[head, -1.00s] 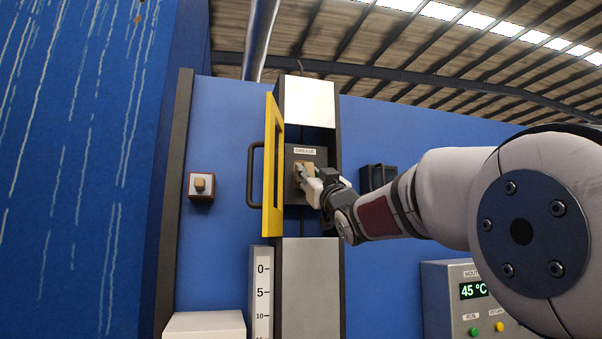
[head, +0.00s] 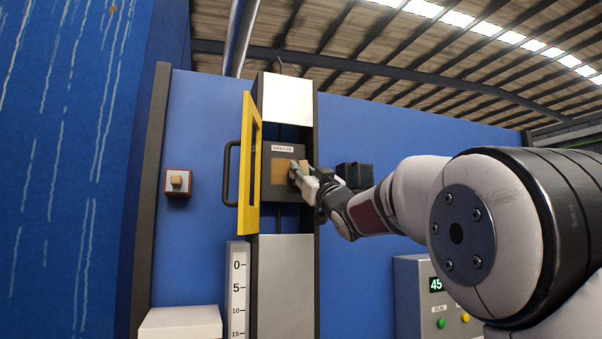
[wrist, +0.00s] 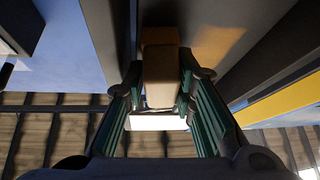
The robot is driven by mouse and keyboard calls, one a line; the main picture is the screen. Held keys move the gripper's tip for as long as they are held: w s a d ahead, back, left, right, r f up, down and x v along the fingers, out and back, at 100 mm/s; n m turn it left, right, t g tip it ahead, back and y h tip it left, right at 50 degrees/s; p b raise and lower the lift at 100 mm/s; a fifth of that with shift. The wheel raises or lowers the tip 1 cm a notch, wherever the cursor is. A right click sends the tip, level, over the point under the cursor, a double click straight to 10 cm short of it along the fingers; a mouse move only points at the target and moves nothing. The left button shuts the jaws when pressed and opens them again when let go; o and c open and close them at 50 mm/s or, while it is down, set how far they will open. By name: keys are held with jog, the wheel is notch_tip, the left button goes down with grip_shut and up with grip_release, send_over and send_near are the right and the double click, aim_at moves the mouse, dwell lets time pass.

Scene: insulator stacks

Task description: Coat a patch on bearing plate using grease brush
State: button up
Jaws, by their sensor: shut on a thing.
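The bearing plate (head: 268,194) is a dark square panel with a "GREASE" label, set in a tall grey column. A tan patch (head: 281,171) shows on it, left of my gripper (head: 302,176). In the wrist view the patch (wrist: 221,45) is a brownish area on the dark surface. My gripper is shut on the grease brush, a tan block-like tool that shows between the fingers in the wrist view (wrist: 160,78). The brush is at the plate's right side, close to its face; I cannot tell whether it touches. The gripper partly hides the brush in the head view.
A yellow door (head: 249,165) with a black handle stands open at the plate's left. A dark box (head: 354,176) is on the blue wall to the right. A control panel (head: 436,296) stands lower right. A white box (head: 180,323) is lower left.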

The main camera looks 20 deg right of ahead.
jog(key=shift+r, duration=0.25)
jog(key=shift+w+a+f+b, duration=0.1)
jog(key=shift+a+b, duration=0.6)
jog(key=shift+a, duration=0.9)
jog(key=shift+a+b, duration=1.3)
jog(key=shift+a, duration=0.85)
jog(key=shift+r, duration=0.5)
jog(key=shift+d+p, duration=1.9)
jog(key=shift+d, duration=1.9)
jog(key=s+p, duration=0.2)
jog(key=s, duration=0.4)
